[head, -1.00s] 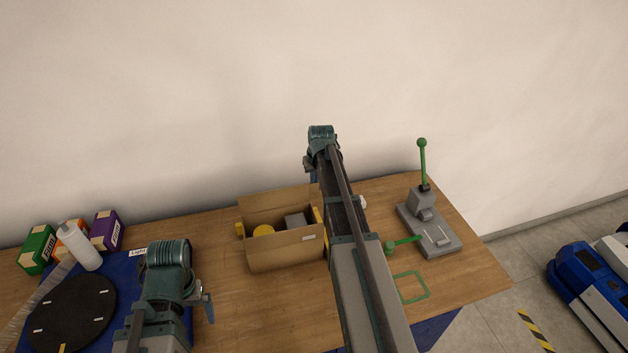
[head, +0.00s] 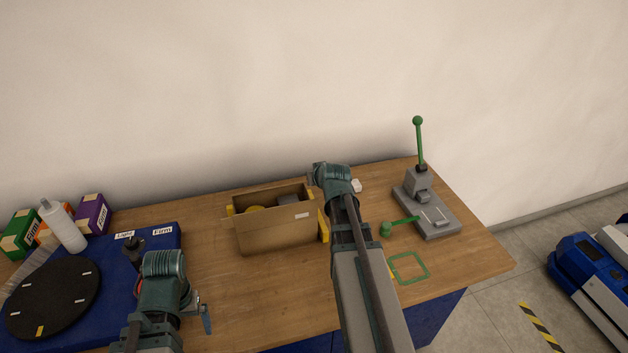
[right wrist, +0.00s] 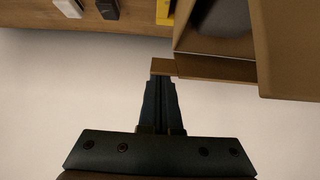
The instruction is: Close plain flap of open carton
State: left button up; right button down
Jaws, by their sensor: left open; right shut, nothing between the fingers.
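The open carton (head: 270,233) stands on the table in the middle of the head view, with a white label on its front and yellow parts at both ends. A yellow round thing and a grey thing show inside it. Its plain far flap shows as a thin brown strip in the right wrist view (right wrist: 215,69). My right gripper (right wrist: 160,82) is shut and empty, its tips at the end of this flap; I cannot tell if they touch. My left gripper (head: 204,314) is open and empty, left of the carton.
A grey lever press (head: 432,212) with a green handle stands right of the carton, beside a green square outline (head: 408,267). At left are a black disc (head: 52,297) on a blue mat, a white bottle (head: 62,228) and small boxes. Bare table lies before the carton.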

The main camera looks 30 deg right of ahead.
pick_arm(q)
jog(key=shift+s+f, duration=0.2)
jog(key=shift+f, duration=0.05)
jog(key=shift+w+f+b, duration=0.15)
jog(key=shift+f+b, duration=0.3)
jog(key=shift+b, duration=0.1)
jog(key=shift+s+f, duration=0.2)
jog(key=shift+s, duration=0.05)
jog(key=shift+f+b, duration=0.25)
jog(key=shift+b, duration=0.2)
pick_arm(e)
jog(key=shift+s+a+f, duration=0.25)
jog(key=shift+s+f, duration=0.7)
jog(key=shift+f, duration=0.2)
jog(key=shift+w, duration=0.1)
pick_arm(q)
jog(key=shift+f, duration=0.2)
pick_arm(e)
jog(key=shift+w+d+f, duration=0.2)
jog(key=shift+w, duration=0.45)
pick_arm(q)
jog(key=shift+r, duration=0.1)
pick_arm(e)
jog(key=shift+r, duration=0.1)
